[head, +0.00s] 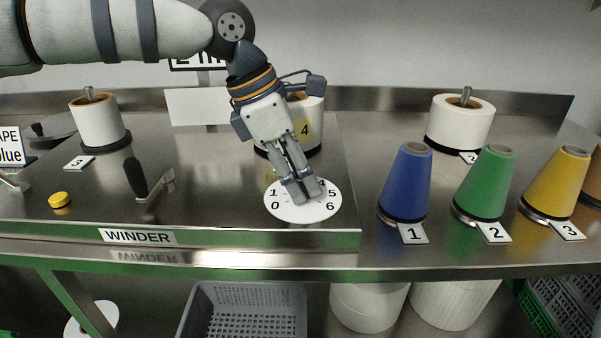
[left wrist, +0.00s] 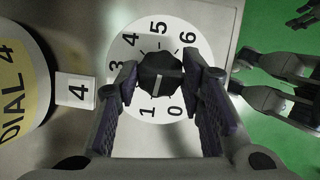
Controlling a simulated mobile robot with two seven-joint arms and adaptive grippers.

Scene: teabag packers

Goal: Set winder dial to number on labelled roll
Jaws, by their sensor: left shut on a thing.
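The winder dial (head: 287,213) is a white disc numbered 0 to 6, flat on the steel bench. In the left wrist view the dial (left wrist: 190,58) carries a dark knob (left wrist: 160,72) with a white line. The line's lower end lies toward the 1. My left gripper (head: 303,196) points down at the dial, shut on the knob; the wrist view shows a finger on each side (left wrist: 164,86). The labelled roll (head: 316,112) stands behind my gripper, partly hidden. Its yellow label shows a 4, and the wrist view reads DIAL 4 on the label (left wrist: 12,92).
A lever (head: 140,184) and a yellow button (head: 60,200) sit left of the dial. A blue cone (head: 407,180), a green cone (head: 485,180) and a yellow cone (head: 556,182) stand right. White rolls stand at back left (head: 98,122) and back right (head: 459,122).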

